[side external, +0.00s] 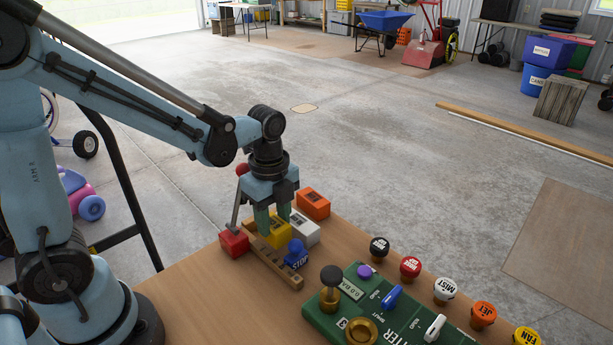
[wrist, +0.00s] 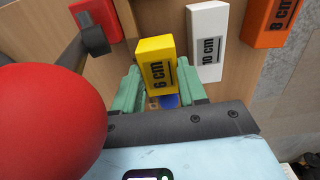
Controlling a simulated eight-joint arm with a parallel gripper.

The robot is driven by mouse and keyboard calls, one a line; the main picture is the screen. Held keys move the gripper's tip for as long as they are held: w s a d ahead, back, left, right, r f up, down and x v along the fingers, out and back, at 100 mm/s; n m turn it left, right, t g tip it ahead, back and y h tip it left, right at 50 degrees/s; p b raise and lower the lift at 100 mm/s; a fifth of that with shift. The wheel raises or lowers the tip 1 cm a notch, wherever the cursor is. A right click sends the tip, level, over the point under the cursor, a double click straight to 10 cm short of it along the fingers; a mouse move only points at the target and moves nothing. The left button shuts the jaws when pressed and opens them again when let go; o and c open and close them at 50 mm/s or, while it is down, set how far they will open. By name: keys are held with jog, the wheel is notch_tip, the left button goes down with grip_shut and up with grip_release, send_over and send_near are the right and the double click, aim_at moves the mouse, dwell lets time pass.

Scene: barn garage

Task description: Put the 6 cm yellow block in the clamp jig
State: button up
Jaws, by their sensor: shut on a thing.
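The yellow block (side external: 279,233), marked 6 cm, is between the green fingers of my gripper (side external: 273,217). In the wrist view the yellow block (wrist: 155,62) stands out between both fingers of my gripper (wrist: 159,80), which is shut on it. Whether its underside touches the table is hidden. The clamp jig shows as a red block (side external: 234,242) with an upright grey lever and red knob (side external: 242,169), beside a wooden strip with holes (side external: 274,264). A blue STOP piece (side external: 296,254) is at the strip. The red knob (wrist: 45,120) looms close in the wrist view.
A white 10 cm block (side external: 304,231) and an orange 8 cm block (side external: 313,204) lie just behind the yellow one. A green panel (side external: 385,312) with knobs stands at the front right, with several labelled knobs beyond it. Bare tabletop (side external: 215,305) shows at the front left.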

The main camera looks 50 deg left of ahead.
aim_at(274, 223)
jog(key=shift+f, duration=1.5)
jog(key=shift+f, duration=0.1)
jog(key=o, duration=0.9)
notch_tip(274, 223, up, 12)
jog(key=shift+r, duration=0.15)
jog(key=shift+f, duration=6.2)
jog(key=shift+r, duration=0.15)
